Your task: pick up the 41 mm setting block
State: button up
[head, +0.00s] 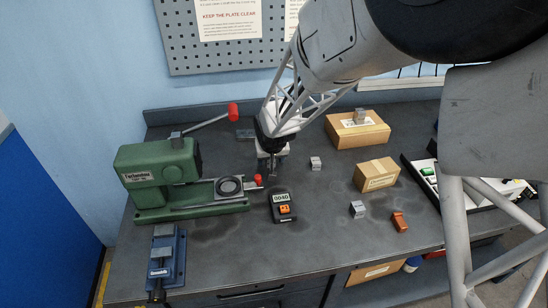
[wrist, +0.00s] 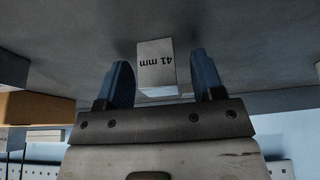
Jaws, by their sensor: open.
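In the wrist view a pale block (wrist: 156,68) marked "41 mm", upside down in the picture, shows in the gap between the two fingers of my gripper (wrist: 160,62). The fingers are open, with a gap on each side of the block. I cannot tell how far beyond the fingertips it is. In the head view my gripper (head: 271,172) points down over the bench, behind the digital readout. A small pale block (head: 315,163) stands to its right; its marking is not legible there, so I cannot confirm it is the same block.
The readout (head: 284,208) lies in front of my gripper. A green machine (head: 160,170) and blue vise (head: 165,260) are left. Another pale block (head: 357,209), an orange block (head: 399,221) and a cardboard box (head: 376,175) are right. A block (head: 360,115) tops the rear box (head: 345,135).

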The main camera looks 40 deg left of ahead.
dwell(0.5)
grip_shut()
